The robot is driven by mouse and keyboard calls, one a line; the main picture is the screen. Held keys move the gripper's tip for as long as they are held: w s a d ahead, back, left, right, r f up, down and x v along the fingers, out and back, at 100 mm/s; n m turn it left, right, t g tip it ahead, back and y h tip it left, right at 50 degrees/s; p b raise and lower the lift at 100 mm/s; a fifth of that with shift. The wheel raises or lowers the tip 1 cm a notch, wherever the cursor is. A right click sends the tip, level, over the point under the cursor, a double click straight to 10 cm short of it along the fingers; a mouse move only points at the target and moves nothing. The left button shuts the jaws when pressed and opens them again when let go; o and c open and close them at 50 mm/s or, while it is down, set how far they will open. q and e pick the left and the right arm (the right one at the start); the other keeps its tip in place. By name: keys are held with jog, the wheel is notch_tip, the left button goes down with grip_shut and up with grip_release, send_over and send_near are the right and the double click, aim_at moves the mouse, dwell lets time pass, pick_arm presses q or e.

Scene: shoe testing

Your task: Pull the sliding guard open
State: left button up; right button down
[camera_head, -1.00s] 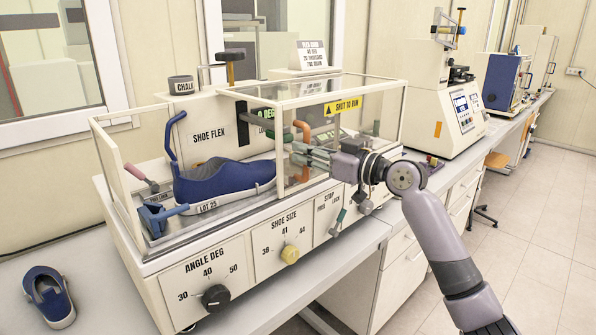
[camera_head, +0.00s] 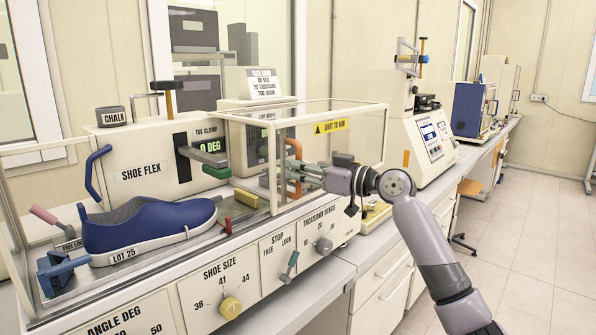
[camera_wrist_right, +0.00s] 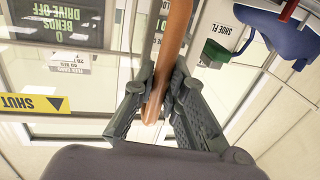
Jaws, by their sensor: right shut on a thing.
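The sliding guard (camera_head: 358,122) is a clear box in a pale frame, with a yellow SHUT TO RUN label (camera_head: 330,126). It stands over the right part of the shoe flex machine (camera_head: 130,152). The blue shoe (camera_head: 150,225) lies left of the guard, uncovered by it. An orange handle (camera_head: 293,165) stands upright at the guard's left front. My right gripper (camera_head: 296,174) is shut on this handle. In the right wrist view the handle (camera_wrist_right: 172,45) passes between the fingers of the gripper (camera_wrist_right: 165,92). My left gripper is not in view.
Knobs and the stop lever (camera_head: 288,266) sit on the machine's front, below the guard. A bench machine with a screen (camera_head: 432,132) stands farther right, with bench between. A blue unit (camera_head: 468,108) is behind it. Floor (camera_head: 535,200) is free at right.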

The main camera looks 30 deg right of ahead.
jog(key=c, duration=1.6)
grip_release()
jog(key=v, duration=1.2)
jog(key=shift+f, duration=0.15)
